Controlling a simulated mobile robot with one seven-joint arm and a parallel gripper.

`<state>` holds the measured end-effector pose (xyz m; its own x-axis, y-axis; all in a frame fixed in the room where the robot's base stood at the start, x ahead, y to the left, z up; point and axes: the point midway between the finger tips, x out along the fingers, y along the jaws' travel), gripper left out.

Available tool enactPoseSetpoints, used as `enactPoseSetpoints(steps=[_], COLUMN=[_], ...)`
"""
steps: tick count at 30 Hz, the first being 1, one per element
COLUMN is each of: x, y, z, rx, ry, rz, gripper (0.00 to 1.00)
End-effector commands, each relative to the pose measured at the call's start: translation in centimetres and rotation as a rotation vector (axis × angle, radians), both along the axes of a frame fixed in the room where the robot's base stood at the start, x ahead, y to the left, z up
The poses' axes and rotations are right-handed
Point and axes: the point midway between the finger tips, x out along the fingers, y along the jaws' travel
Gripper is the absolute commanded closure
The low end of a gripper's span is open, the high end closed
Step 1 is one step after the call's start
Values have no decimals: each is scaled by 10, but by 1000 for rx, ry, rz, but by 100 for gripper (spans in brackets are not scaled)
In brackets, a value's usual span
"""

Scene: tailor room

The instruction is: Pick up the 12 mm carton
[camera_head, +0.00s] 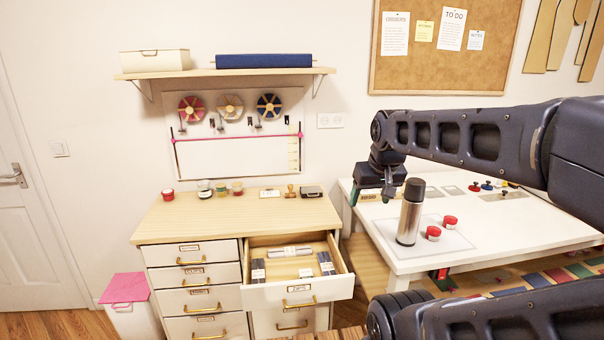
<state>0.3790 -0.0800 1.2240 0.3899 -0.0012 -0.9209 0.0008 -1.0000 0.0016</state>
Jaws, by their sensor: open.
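The top right drawer (297,293) of the wooden-topped cabinet is pulled open. Inside lie several slim cartons with white labels: a dark one at left (258,271), a lighter grey one across the back (290,252) and a dark one at right (326,264). The label print is too small to read, so I cannot tell which is the 12 mm carton. My gripper (376,196) is open and points down near the left edge of the white table, to the right of and higher than the drawer. I see nothing held in it; its fingertips show only partly.
The cabinet top (240,215) carries small jars, red tape, a stamp and a dark box along its back. A tall flask (410,213) and two red-lidded tins stand on the white table (470,243), close to my arm. The space above the drawer is clear.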

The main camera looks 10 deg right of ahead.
Motion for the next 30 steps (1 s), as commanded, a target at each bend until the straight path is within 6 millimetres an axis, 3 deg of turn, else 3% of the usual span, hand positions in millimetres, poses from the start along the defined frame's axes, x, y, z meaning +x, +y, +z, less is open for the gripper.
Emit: enactPoseSetpoints(steps=[10,17,26,30], x=[0,1,38,64], y=[0,0,-17,-31], z=[4,52,71,82], rx=[0,0,-102,-166], ry=[-2,-5,37,67], rz=[0,0,131,222], gripper=[36,36,36,36])
